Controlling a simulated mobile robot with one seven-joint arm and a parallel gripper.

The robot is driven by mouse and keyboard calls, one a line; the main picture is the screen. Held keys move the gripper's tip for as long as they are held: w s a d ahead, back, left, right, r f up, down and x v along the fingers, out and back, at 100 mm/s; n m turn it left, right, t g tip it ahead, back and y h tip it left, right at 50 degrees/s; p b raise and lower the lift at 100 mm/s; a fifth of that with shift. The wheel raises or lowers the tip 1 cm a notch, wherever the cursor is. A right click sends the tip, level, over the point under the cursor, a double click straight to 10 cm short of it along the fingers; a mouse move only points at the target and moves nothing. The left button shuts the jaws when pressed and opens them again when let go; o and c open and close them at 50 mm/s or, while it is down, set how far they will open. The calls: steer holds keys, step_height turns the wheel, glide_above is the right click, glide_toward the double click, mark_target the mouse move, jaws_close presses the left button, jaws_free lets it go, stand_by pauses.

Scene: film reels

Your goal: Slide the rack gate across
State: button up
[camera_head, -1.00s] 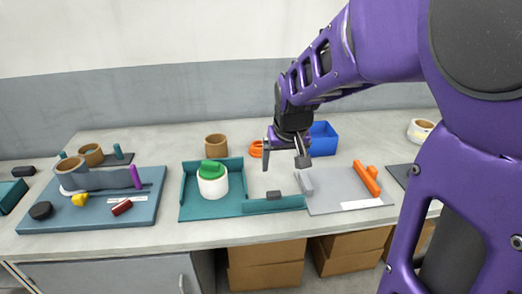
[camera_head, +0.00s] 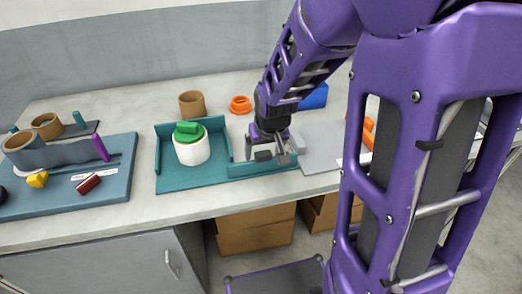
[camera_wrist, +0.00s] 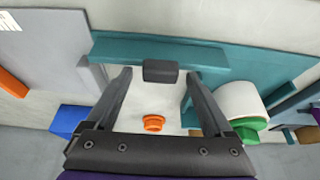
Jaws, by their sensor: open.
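The teal gate bar (camera_head: 280,167) stands at the front right of the teal rack (camera_head: 175,183) and stretches toward the grey board. A dark grey handle block (camera_head: 263,156) is on it. In the wrist view the bar (camera_wrist: 205,55) runs across the top, with the handle (camera_wrist: 160,71) near its middle. My gripper (camera_head: 266,157) is open, low over the handle. In the wrist view its fingers (camera_wrist: 158,74) stand on either side of the handle, with gaps between. A white reel (camera_head: 192,151) with a green top (camera_head: 188,132) stands in the rack.
A grey board (camera_head: 320,142) with an orange bar (camera_head: 368,134) lies right of the gate. A blue bin (camera_head: 314,97), orange ring (camera_head: 240,104) and brown cup (camera_head: 192,104) stand behind. A blue board (camera_head: 60,185) with small items lies left.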

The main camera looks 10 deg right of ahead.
steer(key=shift+f, duration=0.1)
steer(key=shift+c, duration=0.3)
jaws_close()
